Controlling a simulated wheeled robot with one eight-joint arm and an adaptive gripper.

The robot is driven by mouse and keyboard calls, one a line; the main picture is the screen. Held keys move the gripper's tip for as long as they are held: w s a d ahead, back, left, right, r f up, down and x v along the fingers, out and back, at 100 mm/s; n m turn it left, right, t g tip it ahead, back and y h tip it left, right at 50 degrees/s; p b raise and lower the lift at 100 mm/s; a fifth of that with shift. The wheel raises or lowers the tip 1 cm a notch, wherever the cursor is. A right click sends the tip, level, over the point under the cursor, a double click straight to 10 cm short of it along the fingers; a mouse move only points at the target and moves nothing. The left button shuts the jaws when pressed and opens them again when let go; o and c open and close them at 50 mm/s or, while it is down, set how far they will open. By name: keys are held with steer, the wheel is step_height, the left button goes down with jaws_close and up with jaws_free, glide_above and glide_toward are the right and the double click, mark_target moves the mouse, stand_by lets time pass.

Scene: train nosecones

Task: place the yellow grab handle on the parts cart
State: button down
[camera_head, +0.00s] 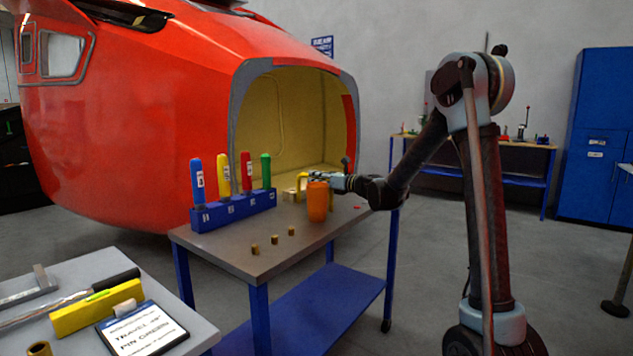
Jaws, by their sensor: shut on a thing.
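The parts cart (240,243) has a grey top, blue legs, a lower shelf and a castor. My gripper (322,178) reaches in from the right, low over the cart's far right part. It is shut on the yellow grab handle (301,182), which shows just left of the fingers. An orange cup-like container (317,203) stands in front and hides part of the handle and fingers. I cannot tell whether the handle touches the cart top.
A blue rack (233,210) with blue, yellow, red and green tools stands on the cart's left. Several small brass pieces (274,240) lie near the front. A red train nosecone (130,120) is behind. A grey bench (70,275) with a yellow block is front left.

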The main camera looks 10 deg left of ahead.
steer(key=c, duration=1.6)
jaws_free()
steer(key=shift+f, duration=0.1)
steer(key=shift+o, duration=0.2)
steer(key=v, duration=1.2)
steer(key=s+d+f+n+g+h, duration=0.1)
steer(key=s+d+f+n+h, duration=0.4)
steer(key=s+d, duration=0.7)
steer(key=s+d+f+n+g+h, duration=0.2)
steer(key=s+d+f+n+h, duration=0.4)
steer(key=s+d+f+n, duration=0.3)
steer(key=s+d+f+n+g+h, duration=0.1)
steer(key=s+d+f+n+h, duration=0.4)
steer(key=s+d, duration=1.1)
step_height(320, 180, down, 3)
steer(key=s+n, duration=0.1)
steer(key=n, duration=0.5)
steer(key=shift+g+h, duration=0.3)
steer(key=shift+g, duration=0.1)
